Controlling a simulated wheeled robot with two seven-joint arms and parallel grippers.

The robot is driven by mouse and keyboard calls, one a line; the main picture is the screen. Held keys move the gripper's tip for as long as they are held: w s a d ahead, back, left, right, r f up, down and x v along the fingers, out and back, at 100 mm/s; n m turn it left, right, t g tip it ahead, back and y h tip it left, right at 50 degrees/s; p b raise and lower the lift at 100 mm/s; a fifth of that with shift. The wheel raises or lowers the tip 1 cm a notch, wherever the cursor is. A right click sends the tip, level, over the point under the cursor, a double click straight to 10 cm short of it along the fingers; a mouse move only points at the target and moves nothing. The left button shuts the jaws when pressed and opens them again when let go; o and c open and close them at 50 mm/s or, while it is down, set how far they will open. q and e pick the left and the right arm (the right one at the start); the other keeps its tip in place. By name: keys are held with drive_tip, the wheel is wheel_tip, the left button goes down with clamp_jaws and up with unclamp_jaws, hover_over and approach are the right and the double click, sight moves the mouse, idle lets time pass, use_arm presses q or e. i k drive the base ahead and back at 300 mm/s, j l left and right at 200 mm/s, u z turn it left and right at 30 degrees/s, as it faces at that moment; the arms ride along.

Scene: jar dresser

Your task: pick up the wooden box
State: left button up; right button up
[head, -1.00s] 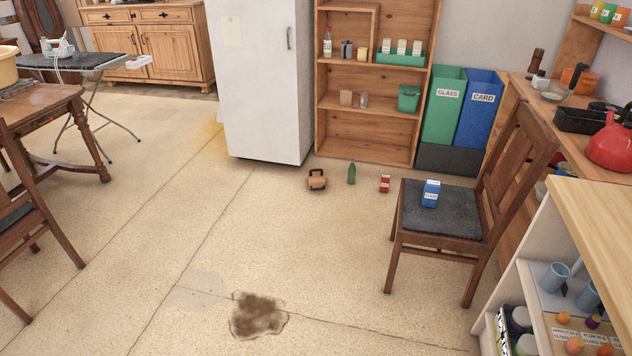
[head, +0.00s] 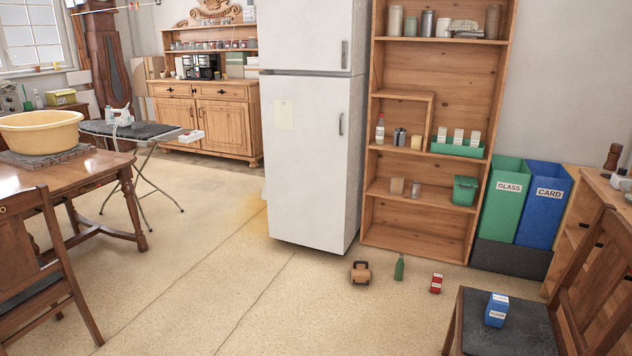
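No single thing is plainly the wooden box. A small tan block (head: 396,186), perhaps wooden, sits on a lower shelf of the wooden bookcase. A pale yellowish block (head: 415,142) sits on the shelf above. A brown object with dark parts (head: 360,272), too small to identify, lies on the floor before the fridge and bookcase. Neither of my grippers is in view.
The bookcase (head: 420,245) stands right of the white fridge (head: 310,170). A green bottle (head: 399,267) and a red carton (head: 436,283) stand on the floor. A chair (head: 515,340) and table (head: 60,208) flank open floor. A wooden dresser (head: 225,128) with jars stands behind.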

sight(357, 267)
drive_tip(key=i+z, duration=0.15)
drive_tip(key=i, duration=1.4)
drive_tip(key=i+j+z, duration=0.15)
drive_tip(key=i+z, duration=0.3)
drive_tip(key=i+j+z, duration=0.45)
drive_tip(key=i, duration=0.15)
drive_tip(key=i+j+z, duration=0.9)
drive_tip(key=j, duration=0.2)
drive_tip(key=k+l, duration=0.05)
drive_tip(key=k, duration=0.05)
